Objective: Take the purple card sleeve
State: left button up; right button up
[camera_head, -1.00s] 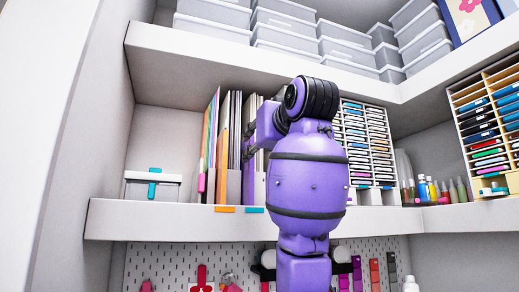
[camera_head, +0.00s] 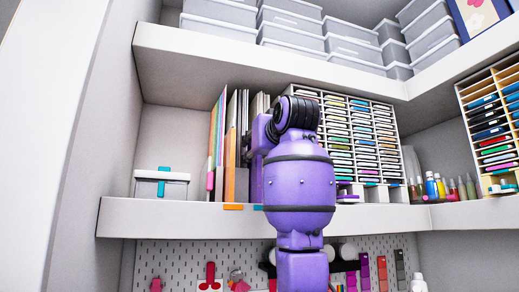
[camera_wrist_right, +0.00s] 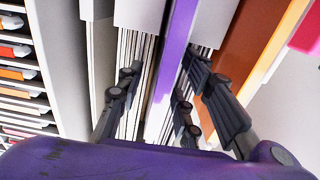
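The purple card sleeve (camera_wrist_right: 176,58) stands upright as a narrow purple edge in the right wrist view, in a row of white, grey and orange sleeves. My right gripper (camera_wrist_right: 160,72) is open, with its dark fingers on either side of the purple sleeve. White sleeve edges also lie between the fingers. I cannot tell whether any finger touches the purple sleeve. In the head view my purple right arm reaches up to the sleeve row on the middle shelf, and its wrist hides the fingers and much of the row. My left gripper is not in view.
An orange sleeve (camera_wrist_right: 262,45) stands to the right in the wrist view. Racks of coloured pads (camera_head: 350,135) stand right of the sleeves. A white box (camera_head: 162,184) with a teal clasp is at the left. The middle shelf's front edge (camera_head: 165,217) runs below.

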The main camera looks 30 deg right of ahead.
grip_shut()
jog(key=shift+w+f, duration=0.1)
dwell(0.5)
